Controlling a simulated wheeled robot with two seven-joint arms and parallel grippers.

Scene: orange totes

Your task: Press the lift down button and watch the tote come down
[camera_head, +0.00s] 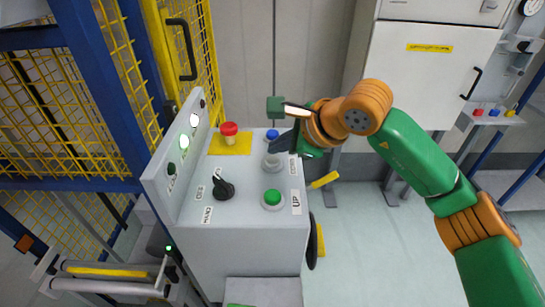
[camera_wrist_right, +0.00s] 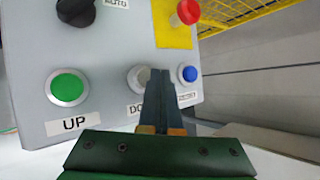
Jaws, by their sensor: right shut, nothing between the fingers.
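The grey control box (camera_head: 250,235) carries a pale DOWN button (camera_head: 272,162), which also shows in the right wrist view (camera_wrist_right: 136,79), partly covered by my fingers. A green UP button (camera_head: 272,197) is nearer, and a blue button (camera_head: 272,134) is farther back. My right gripper (camera_head: 276,148) is shut and empty, its fingertips over the box close to the DOWN button, between it and the blue button. In the right wrist view, the closed fingers (camera_wrist_right: 160,74) overlap the DOWN button's right edge; contact cannot be told. No tote shows in either view. My left gripper is not in view.
A red stop button (camera_head: 229,129) on a yellow plate and a black selector knob (camera_head: 223,189) share the box top. An upright panel with lamps (camera_head: 184,142) stands along its left side. Yellow mesh fencing (camera_head: 190,50) and blue posts lie left. Floor right is mostly clear.

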